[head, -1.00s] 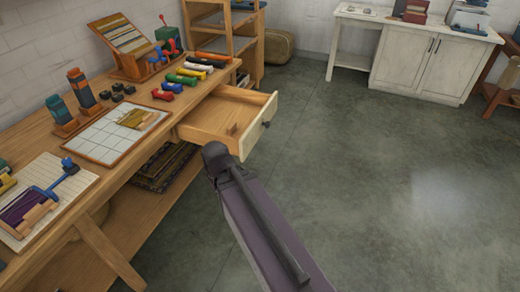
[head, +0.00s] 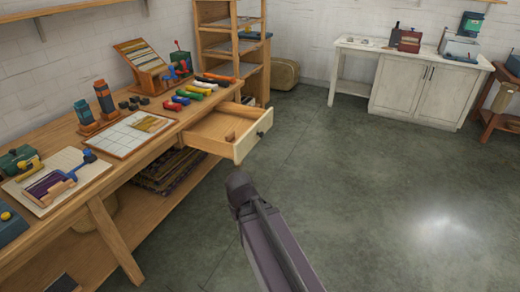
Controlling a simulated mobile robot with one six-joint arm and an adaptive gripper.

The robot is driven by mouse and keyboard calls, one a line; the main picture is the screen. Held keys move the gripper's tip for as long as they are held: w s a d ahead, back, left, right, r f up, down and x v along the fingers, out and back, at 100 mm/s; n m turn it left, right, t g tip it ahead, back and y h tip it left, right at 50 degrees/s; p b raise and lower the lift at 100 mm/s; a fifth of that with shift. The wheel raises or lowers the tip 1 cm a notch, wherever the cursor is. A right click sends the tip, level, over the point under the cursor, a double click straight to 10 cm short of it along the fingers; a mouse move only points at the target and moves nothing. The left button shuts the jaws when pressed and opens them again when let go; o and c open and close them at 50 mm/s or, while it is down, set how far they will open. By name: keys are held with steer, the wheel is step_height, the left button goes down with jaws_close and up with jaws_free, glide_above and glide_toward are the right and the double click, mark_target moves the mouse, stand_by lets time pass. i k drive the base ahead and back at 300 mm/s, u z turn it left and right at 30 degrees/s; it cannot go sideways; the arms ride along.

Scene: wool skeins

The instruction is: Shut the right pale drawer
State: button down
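The pale wooden drawer (head: 247,144) stands pulled out from the right end of the workbench, with its inside showing. A small dark knob (head: 260,134) is on its front. A small brown wooden piece lies inside it. My dark arm reaches up from the bottom of the head view, and its rounded joint is in front of the drawer and lower in the picture. I cannot see my gripper's fingers.
The workbench (head: 52,218) carries colored wool skeins (head: 190,96), a white grid board (head: 118,142) and dark bottles. A wooden shelf rack (head: 236,50) stands behind it. Grey floor (head: 370,180) is open to the right, before a white cabinet (head: 420,90).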

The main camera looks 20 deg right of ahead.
mark_target(207, 133)
steer(key=z, duration=0.35)
steer(key=i, duration=0.95)
steer(key=z, duration=0.05)
